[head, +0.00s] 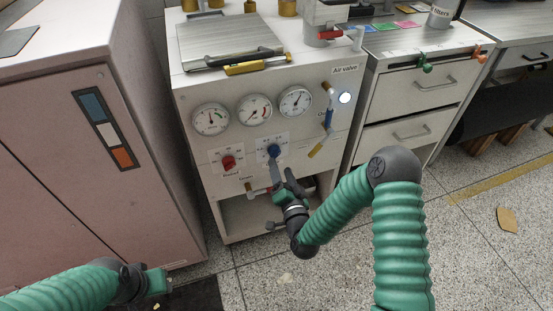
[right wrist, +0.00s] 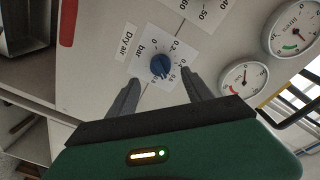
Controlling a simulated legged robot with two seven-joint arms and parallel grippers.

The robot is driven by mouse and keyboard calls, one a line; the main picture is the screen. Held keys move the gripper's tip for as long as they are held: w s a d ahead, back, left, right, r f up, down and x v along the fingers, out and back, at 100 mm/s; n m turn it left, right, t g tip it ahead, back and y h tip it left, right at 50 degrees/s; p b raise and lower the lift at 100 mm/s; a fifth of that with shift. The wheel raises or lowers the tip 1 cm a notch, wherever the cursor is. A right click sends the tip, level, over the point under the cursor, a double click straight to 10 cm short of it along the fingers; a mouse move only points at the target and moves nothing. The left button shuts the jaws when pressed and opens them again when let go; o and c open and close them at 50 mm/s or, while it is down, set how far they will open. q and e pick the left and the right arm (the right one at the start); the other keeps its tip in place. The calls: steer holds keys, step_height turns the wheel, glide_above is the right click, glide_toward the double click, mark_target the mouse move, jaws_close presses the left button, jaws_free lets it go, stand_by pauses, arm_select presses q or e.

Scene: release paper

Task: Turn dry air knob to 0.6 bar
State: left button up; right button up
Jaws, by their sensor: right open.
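The dry air knob is blue and sits on a white scale plate on the panel front, below the gauges, in the head view (head: 274,151). In the right wrist view the knob (right wrist: 160,66) shows beside the label "Dry air", with a scale marked in bar. My right gripper (head: 281,170) is open just in front of the knob. In the right wrist view its two fingers (right wrist: 161,82) stand apart, one toward each side of the knob, with visible gaps. The exact knob setting is too small to read. My left gripper (head: 156,282) is low at the left, away from the panel, its fingers unclear.
A red knob (head: 229,162) sits left of the blue one. Three round gauges (head: 254,109) are above. The air valve (head: 327,119) with blue and yellow handles is at the right. A pinkish cabinet (head: 100,150) stands left; speckled floor (head: 470,230) is open at right.

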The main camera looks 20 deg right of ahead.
mark_target(276, 157)
steer(key=w+b, duration=0.1)
steer(key=w, duration=0.4)
steer(key=shift+w+d+f, duration=0.1)
steer(key=shift+w, duration=0.65)
jaws_close()
steer(key=shift+n, duration=0.7)
